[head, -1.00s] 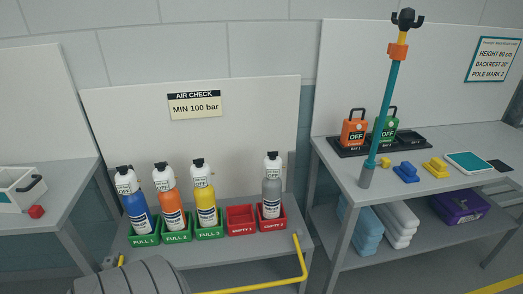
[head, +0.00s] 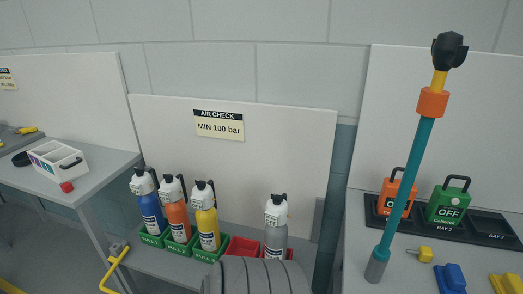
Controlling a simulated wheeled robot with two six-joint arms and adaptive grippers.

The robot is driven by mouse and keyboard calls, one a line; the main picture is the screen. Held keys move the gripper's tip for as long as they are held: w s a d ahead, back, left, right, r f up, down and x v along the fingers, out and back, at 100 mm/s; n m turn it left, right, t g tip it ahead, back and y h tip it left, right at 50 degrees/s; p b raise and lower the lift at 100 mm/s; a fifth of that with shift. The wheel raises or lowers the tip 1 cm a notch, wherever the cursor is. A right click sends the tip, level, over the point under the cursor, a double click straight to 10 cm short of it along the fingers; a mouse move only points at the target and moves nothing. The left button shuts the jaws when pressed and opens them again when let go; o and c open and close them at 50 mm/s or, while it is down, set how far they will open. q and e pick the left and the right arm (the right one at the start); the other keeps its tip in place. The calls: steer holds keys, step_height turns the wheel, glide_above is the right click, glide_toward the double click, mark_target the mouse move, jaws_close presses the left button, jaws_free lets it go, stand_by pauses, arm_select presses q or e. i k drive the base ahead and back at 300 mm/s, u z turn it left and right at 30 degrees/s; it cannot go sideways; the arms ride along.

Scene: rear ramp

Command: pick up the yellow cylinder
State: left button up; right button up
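The yellow cylinder (head: 207,226) has a white top with a black valve and a dark-and-white label. It stands upright in the rightmost of the green trays (head: 203,256) on the low bench, right of the orange cylinder (head: 178,215) and the blue cylinder (head: 151,207). A grey cylinder (head: 275,236) stands further right. The red tray (head: 242,247) between the yellow and grey cylinders looks empty in the visible part. Neither my left nor my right gripper is in view.
A grey ribbed rounded shape (head: 258,279) hides part of the bench front; I cannot tell what it is. A yellow bar (head: 115,270) stands at the bench's left end. A teal pole (head: 403,180) rises at the right table, by orange and green cases (head: 448,202).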

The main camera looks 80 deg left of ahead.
mark_target(206, 215)
steer(key=i, duration=0.4)
steer(key=u, duration=0.9)
